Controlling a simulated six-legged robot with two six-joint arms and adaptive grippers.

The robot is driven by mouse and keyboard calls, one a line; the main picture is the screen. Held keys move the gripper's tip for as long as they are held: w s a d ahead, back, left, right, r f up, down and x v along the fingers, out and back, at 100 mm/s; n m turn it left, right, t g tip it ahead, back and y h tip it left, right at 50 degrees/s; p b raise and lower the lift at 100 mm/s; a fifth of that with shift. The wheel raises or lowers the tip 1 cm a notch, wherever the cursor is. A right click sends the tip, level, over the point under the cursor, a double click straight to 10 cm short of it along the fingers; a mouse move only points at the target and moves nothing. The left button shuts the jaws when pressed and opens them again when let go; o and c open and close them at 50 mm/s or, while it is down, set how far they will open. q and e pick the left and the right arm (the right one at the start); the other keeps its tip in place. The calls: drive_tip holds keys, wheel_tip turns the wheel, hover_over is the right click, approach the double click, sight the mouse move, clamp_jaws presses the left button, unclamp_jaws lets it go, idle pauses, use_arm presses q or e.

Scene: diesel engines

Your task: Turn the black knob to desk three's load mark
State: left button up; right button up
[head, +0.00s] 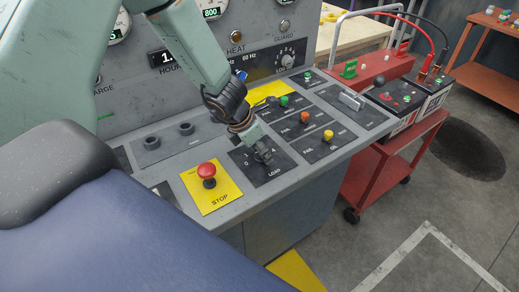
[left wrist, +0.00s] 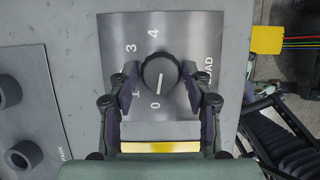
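The black knob (left wrist: 161,72) sits on the dark LOAD plate (left wrist: 180,32) in the left wrist view. Its white pointer line points down in that view, towards the 0. The marks 0, 1, 3 and 4 show to its left and above; the 2 is not visible. My left gripper (left wrist: 160,78) is open with one finger on each side of the knob, seemingly with small gaps. In the head view my left gripper (head: 262,152) is down over the LOAD plate (head: 272,173) and hides most of the knob. My right gripper is not in view.
A red STOP button (head: 207,170) on a yellow plate stands close left of the LOAD plate. Green, orange and yellow buttons (head: 328,135) lie to the right. A red cart (head: 385,165) with batteries stands beyond the desk's right edge.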

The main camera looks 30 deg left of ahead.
use_arm(q)
drive_tip(key=shift+w, duration=0.1)
drive_tip(key=shift+c, duration=1.4)
drive_tip(key=shift+d, duration=0.1)
drive_tip(key=c, duration=0.4)
drive_tip(key=shift+r+m+p, duration=0.2)
drive_tip(key=shift+m+p, duration=0.1)
drive_tip(key=shift+p, duration=0.4)
drive_tip(key=shift+c, duration=0.2)
drive_tip(key=m+g+h+p, duration=0.1)
drive_tip(key=m+p, duration=0.3)
drive_tip(key=p, duration=0.2)
drive_tip(key=shift+w+a+m+g+h+p, duration=0.1)
drive_tip(key=shift+a+m+g+h+p, duration=0.2)
drive_tip(key=shift+m, duration=0.4)
drive_tip(key=shift+d+f+m+p, duration=0.1)
drive_tip(key=shift+m+p, duration=0.4)
drive_tip(key=shift+m, duration=0.3)
drive_tip(key=shift+h, duration=0.3)
drive_tip(key=o, duration=1.2)
drive_tip(key=shift+c, duration=0.2)
